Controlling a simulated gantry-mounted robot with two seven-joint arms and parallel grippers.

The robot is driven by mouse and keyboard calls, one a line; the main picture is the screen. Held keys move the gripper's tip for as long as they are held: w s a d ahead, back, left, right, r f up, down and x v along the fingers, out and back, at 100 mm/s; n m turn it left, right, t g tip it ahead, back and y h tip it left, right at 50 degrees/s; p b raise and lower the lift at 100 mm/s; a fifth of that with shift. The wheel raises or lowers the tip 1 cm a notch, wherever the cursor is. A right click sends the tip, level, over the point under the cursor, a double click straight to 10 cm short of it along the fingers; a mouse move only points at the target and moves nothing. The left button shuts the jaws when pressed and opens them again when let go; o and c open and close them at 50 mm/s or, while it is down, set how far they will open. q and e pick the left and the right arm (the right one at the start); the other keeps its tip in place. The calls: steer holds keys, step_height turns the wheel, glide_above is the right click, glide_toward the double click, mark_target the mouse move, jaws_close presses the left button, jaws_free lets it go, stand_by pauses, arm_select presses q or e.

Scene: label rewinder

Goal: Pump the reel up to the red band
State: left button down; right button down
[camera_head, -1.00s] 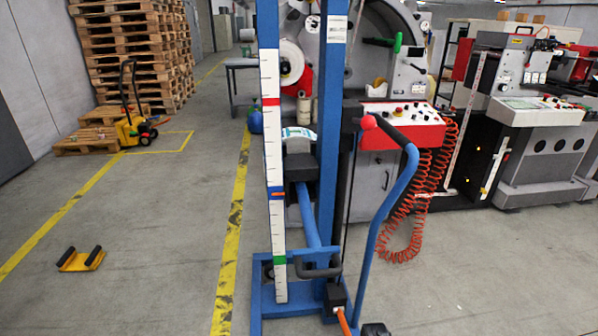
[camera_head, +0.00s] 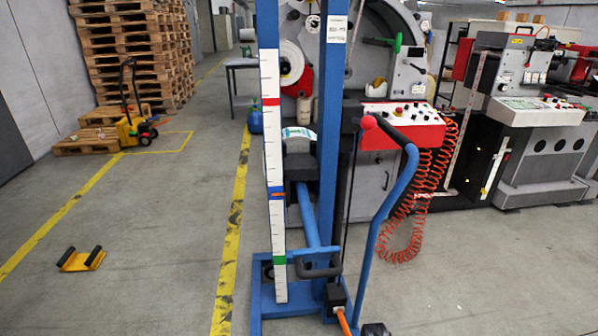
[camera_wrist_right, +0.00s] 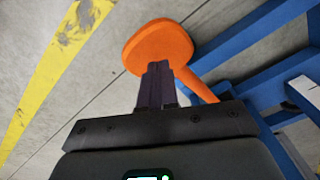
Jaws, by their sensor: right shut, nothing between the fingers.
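A blue lift stands in the middle of the head view, with a white scale strip (camera_head: 274,225) on its mast. The red band (camera_head: 271,102) is high on the strip, a blue band sits mid-strip, and a green band is low. An orange pointer (camera_head: 278,194) is at the blue band, well below the red one. The reel (camera_head: 298,136), white and teal, is partly hidden behind the mast. An orange pedal lever (camera_head: 343,323) shows at the bottom. In the right wrist view, my right gripper (camera_wrist_right: 158,68) is shut and empty, its tips at the orange pedal pad (camera_wrist_right: 158,45); contact is unclear. My left gripper is out of view.
A blue push handle (camera_head: 390,205) with a red knob rises right of the mast. Behind are a machine with a red control panel (camera_head: 405,128) and a coiled orange hose (camera_head: 408,220). Pallets (camera_head: 130,50) stand at the back left. The left floor is mostly clear.

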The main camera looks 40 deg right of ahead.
steer(key=shift+f, duration=0.1)
steer(key=shift+f+b, duration=0.65)
steer(key=shift+f, duration=0.25)
steer(key=shift+s+f, duration=0.15)
steer(key=shift+f, duration=0.35)
steer(key=shift+f+b, duration=0.35)
steer(key=shift+b, duration=0.2)
step_height(320, 180, down, 14)
steer(key=b, duration=1.1)
steer(key=r+p, duration=0.5)
steer(key=p, duration=0.1)
steer(key=r+p, duration=1.2)
steer(key=shift+w+d, duration=0.35)
steer(key=shift+w, duration=0.05)
